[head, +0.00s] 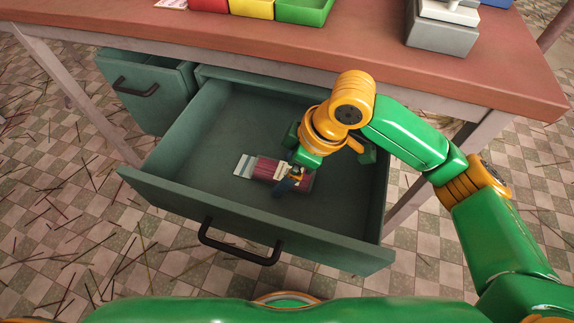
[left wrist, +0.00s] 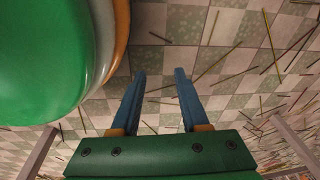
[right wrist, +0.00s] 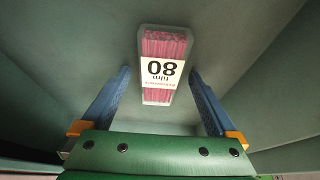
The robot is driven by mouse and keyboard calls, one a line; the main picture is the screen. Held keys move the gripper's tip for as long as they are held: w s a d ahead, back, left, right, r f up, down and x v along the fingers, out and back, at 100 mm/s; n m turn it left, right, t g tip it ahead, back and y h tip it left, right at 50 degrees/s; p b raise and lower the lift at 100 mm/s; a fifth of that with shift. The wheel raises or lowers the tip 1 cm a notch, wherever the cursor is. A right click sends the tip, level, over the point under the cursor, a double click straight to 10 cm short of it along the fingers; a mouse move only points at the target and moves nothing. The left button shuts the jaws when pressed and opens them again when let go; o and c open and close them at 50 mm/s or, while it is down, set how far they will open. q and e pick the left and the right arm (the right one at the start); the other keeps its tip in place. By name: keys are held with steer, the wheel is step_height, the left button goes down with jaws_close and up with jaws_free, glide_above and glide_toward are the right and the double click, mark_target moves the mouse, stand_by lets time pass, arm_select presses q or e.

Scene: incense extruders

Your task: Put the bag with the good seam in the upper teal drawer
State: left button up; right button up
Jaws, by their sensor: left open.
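The bag (head: 262,168) holds dark pink sticks and has pale ends. It lies on the floor of the open teal drawer (head: 222,125). My left gripper (left wrist: 158,76) is open and empty above the tiled floor, outside the head view.
A second teal drawer (head: 145,85) stands left of the first, also pulled out. The table top (head: 300,45) carries red, yellow and green trays (head: 303,10) and a grey device (head: 442,35) at its back. Thin sticks litter the tiled floor (head: 60,235).

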steer(key=shift+r, duration=0.15)
arm_select(q)
steer(key=shift+g, duration=0.3)
steer(key=s+r+p, duration=0.1)
steer(key=p, duration=0.1)
steer(key=s+d+r+p, duration=0.1)
steer(key=r, duration=0.1)
steer(key=shift+s+d+r+p, duration=0.15)
steer(key=shift+s+d+p, duration=0.05)
steer(key=shift+p, duration=0.2)
arm_select(e)
steer(key=v, duration=1.2)
steer(key=shift+r, duration=0.1)
